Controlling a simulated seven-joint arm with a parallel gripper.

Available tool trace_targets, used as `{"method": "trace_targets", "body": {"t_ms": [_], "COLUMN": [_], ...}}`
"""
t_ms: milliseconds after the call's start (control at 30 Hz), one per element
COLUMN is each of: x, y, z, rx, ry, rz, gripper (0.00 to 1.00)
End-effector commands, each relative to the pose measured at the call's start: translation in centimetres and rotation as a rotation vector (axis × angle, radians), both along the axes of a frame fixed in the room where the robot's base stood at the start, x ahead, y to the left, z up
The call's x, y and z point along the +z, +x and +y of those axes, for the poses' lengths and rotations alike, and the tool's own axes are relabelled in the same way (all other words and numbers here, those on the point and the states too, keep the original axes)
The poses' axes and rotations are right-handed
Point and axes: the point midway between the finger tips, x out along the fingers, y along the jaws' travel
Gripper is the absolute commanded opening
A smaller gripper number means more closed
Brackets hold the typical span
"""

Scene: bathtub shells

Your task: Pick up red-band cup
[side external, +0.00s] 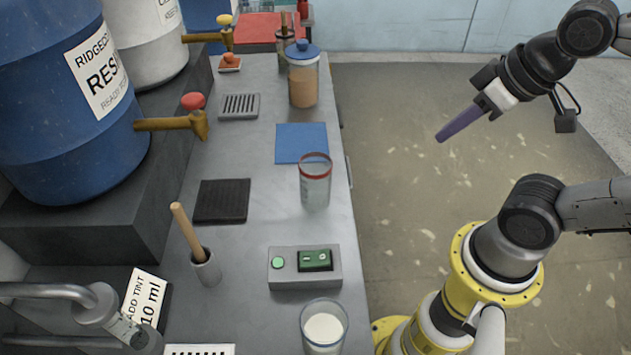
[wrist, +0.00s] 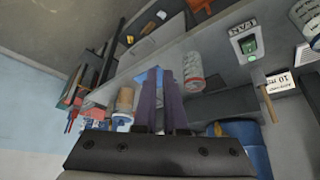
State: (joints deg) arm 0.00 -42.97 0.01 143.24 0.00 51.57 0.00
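The red-band cup (side external: 315,183) is a clear cup with a red band around its rim. It stands upright on the grey bench near its right edge in the side view. It also shows in the wrist view (wrist: 193,75), just right of the fingers. My gripper (side external: 440,137) has long purple fingers and hangs over the floor, to the right of the cup and above it, well apart from it. In the wrist view my gripper (wrist: 160,71) shows a narrow gap between its two fingers, with nothing held there.
A blue mat (side external: 301,143) lies behind the cup, and a blue-lidded jar (side external: 303,84) stands farther back. A switch box (side external: 304,267) and a cup of white contents (side external: 324,328) are nearer the camera. A black mat (side external: 221,201) and a pestle holder (side external: 206,269) are left.

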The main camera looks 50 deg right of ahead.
Motion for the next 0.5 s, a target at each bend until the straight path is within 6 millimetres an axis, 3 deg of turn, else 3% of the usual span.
{"method": "trace_targets", "body": {"t_ms": [33, 400, 500], "x": [0.00, 0.00, 0.00], "y": [0.00, 0.00, 0.00], "z": [0.00, 0.00, 0.00], "rx": [0.000, 0.000, 0.000], "ry": [0.000, 0.000, 0.000], "rz": [0.000, 0.000, 0.000], "gripper": [0.20, 0.86, 1.00]}}
